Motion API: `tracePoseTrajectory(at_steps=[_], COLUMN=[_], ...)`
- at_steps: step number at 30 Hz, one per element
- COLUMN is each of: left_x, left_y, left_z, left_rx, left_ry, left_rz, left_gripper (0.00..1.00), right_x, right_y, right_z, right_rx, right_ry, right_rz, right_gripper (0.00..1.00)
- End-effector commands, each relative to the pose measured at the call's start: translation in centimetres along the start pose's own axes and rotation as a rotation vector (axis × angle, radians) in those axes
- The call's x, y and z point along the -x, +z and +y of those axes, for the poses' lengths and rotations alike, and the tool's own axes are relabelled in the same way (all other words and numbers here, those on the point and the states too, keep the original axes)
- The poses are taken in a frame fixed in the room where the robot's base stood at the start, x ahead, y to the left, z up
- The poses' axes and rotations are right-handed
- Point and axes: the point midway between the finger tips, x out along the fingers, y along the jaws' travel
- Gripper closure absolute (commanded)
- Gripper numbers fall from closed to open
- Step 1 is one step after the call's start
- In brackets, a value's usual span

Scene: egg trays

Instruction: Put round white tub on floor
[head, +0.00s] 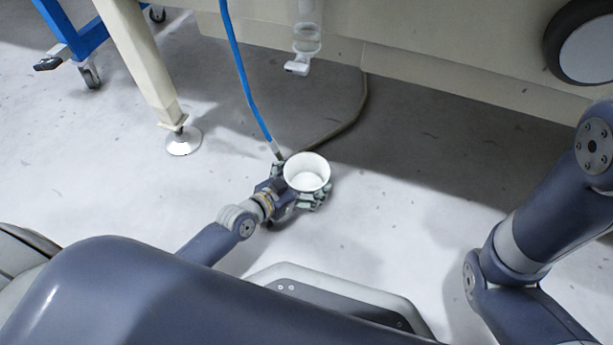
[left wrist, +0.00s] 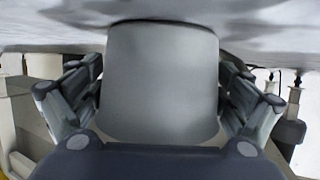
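The round white tub (head: 319,166) is low over the floor near the middle of the head view, with its open top facing up. My left gripper (head: 300,183) has its fingers on either side of the tub and looks shut on it. In the left wrist view the tub (left wrist: 160,82) fills the centre, between the fingers of the left gripper (left wrist: 162,85). The floor lies close beside the tub's end there; I cannot tell whether they touch. My right gripper is out of view.
A cream machine with a leg and round foot (head: 183,141) stands beyond. A blue wheeled frame (head: 85,40) is at upper left.

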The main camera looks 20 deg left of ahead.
Motion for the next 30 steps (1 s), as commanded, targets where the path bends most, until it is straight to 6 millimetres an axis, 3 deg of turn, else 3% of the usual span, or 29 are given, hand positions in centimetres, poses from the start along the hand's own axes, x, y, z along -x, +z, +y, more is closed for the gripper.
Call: tracePoseTrajectory(at_steps=[14,30], left_x=[0.3,10.2], left_y=[-0.5,-0.6], left_z=[0.0,0.1], left_rx=[0.001,0.000], left_ry=[-0.001,0.002], left_rz=[0.001,-0.003], left_gripper=[0.00,0.00], right_x=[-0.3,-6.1], right_y=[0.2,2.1], right_z=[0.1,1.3], right_rx=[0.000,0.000], right_ry=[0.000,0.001], right_rz=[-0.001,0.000], right_gripper=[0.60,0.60])
